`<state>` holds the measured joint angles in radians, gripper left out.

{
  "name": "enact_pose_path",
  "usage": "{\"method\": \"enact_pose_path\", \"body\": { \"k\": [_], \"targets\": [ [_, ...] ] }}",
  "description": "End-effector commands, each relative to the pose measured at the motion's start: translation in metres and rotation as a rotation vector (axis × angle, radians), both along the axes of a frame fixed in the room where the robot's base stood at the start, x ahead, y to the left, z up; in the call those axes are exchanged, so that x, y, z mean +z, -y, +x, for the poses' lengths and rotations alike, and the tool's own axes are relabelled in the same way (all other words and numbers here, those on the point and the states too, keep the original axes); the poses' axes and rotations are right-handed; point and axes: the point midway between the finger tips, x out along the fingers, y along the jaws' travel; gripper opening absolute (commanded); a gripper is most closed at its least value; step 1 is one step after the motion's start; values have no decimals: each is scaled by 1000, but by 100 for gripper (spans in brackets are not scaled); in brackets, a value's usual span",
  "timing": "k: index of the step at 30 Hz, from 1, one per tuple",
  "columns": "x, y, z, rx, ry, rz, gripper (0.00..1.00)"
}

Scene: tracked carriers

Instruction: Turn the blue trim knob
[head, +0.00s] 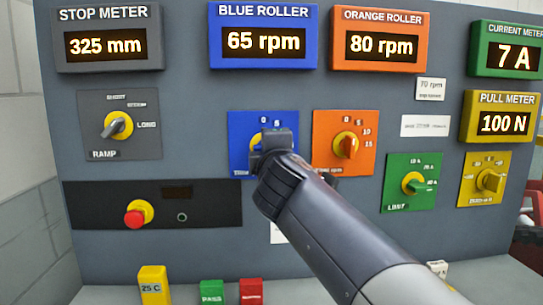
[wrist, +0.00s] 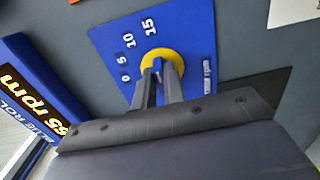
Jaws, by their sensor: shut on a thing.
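The blue trim knob sits on a blue plate (head: 238,128) in the middle of the panel, under the blue roller meter (head: 264,38), which reads 65 rpm. My gripper (head: 270,142) is in front of the plate and hides most of the knob in the head view. In the wrist view, my gripper (wrist: 160,85) is shut on the blue knob (wrist: 157,66), within its yellow ring (wrist: 172,56). The plate (wrist: 195,30) there shows marks 0, 5, 10 and 15. The knob's pointer direction is hard to tell.
An orange knob (head: 347,146) on an orange plate is close to the right of my gripper. A grey ramp knob (head: 116,125) and a red button (head: 135,218) are to the left. Green (head: 413,184) and yellow (head: 489,181) knobs are further right. Small coloured blocks stand below.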

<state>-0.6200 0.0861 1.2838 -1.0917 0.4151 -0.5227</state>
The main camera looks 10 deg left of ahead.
Motion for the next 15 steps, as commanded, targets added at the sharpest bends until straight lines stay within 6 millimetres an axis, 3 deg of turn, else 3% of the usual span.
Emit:
{"method": "enact_pose_path", "body": {
  "k": [12, 13, 15],
  "targets": [
    [-1, 0, 0, -2, -5, 6, 0],
    [-1, 0, 0, -2, -4, 5, 12],
    [-1, 0, 0, -2, -4, 5, 17]
  ]
}}
